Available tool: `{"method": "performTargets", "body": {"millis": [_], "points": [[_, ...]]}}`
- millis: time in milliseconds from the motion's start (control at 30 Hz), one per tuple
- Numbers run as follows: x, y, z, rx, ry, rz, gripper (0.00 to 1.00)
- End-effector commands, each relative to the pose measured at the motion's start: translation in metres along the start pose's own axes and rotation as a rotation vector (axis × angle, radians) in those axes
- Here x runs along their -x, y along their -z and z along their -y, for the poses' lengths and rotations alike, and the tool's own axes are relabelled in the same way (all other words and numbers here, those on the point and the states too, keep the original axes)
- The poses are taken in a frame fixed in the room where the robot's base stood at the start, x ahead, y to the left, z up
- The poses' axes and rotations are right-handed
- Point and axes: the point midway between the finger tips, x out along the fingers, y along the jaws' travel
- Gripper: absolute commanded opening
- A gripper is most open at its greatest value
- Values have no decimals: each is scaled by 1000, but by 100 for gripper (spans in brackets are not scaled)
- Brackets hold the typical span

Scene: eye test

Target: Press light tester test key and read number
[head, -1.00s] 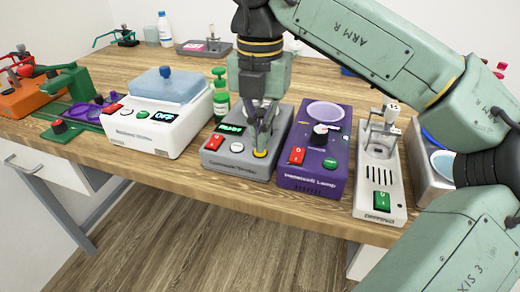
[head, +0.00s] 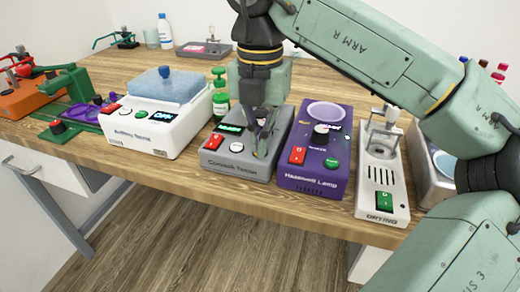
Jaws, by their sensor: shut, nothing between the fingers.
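The grey tester (head: 236,176) stands near the table's front edge, between a white device and a purple one. I cannot tell whether the tips touch the key.
The purple lamp device (head: 312,180) stands close on the right, then a white device with a green switch (head: 383,216). A white box with a blue lid (head: 150,136) stands left. The table's front is clear.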

Motion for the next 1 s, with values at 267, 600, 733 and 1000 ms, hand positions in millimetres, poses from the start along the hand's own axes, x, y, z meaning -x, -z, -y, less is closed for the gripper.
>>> {"method": "performTargets", "body": {"millis": [267,600,733,1000], "points": [[1,0,0,0,0,0,0],[26,0,0,0,0,1,0],[37,0,0,-1,0,1,0],[58,0,0,-1,0,1,0]]}}
